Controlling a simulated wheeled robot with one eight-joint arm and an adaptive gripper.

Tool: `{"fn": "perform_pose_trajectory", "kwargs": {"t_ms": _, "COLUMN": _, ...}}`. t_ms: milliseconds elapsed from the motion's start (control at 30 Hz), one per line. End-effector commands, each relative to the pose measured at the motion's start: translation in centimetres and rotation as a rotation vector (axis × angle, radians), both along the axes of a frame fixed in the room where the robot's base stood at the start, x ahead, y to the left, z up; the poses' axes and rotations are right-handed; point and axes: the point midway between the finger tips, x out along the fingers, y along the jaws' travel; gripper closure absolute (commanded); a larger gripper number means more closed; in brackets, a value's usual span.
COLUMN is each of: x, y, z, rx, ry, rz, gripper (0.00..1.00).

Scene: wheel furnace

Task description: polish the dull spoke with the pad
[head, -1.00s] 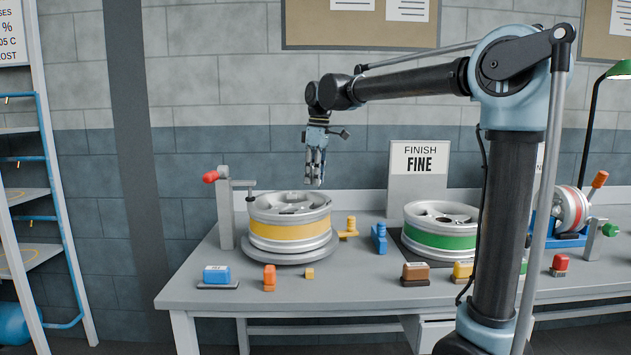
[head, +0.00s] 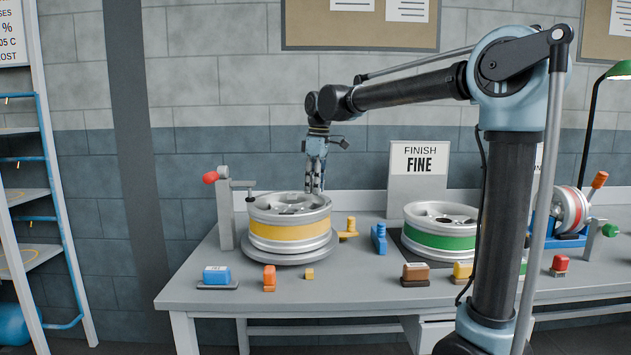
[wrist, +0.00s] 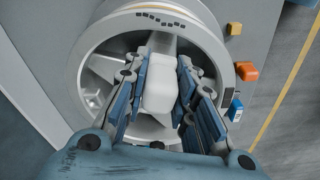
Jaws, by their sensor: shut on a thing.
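The wheel with a yellow band (head: 290,233) lies flat on a round grey base on the bench; its spoked face also fills the wrist view (wrist: 92,62). My gripper (head: 315,188) points down at the back right part of this wheel's face. In the wrist view it is shut on a pale, whitish pad (wrist: 159,88), held between the blue fingers. The pad covers part of a spoke (wrist: 163,45) that runs toward the rim. I cannot tell whether the pad touches it, nor pick out which spoke is dull.
A post with a red knob (head: 211,177) stands left of the wheel. A blue block (head: 216,274), an orange block (head: 269,278) and a small yellow block (head: 309,273) sit in front. A green-banded wheel (head: 436,240) and a "FINISH FINE" sign (head: 419,159) are to the right.

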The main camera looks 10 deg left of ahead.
Motion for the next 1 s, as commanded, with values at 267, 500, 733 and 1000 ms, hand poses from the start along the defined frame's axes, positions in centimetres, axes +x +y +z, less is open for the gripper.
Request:
{"fn": "perform_pose_trajectory", "kwargs": {"t_ms": 267, "x": 0.0, "y": 0.0, "z": -2.7, "rx": 0.0, "ry": 0.0, "rz": 0.0, "gripper": 0.94}}
{"fn": "perform_pose_trajectory", "kwargs": {"t_ms": 500, "x": 0.0, "y": 0.0, "z": -4.7, "rx": 0.0, "ry": 0.0, "rz": 0.0, "gripper": 0.94}}
{"fn": "perform_pose_trajectory", "kwargs": {"t_ms": 733, "x": 0.0, "y": 0.0, "z": -5.5, "rx": 0.0, "ry": 0.0, "rz": 0.0, "gripper": 0.94}}
{"fn": "perform_pose_trajectory", "kwargs": {"t_ms": 1000, "x": 0.0, "y": 0.0, "z": -5.6, "rx": 0.0, "ry": 0.0, "rz": 0.0, "gripper": 0.94}}
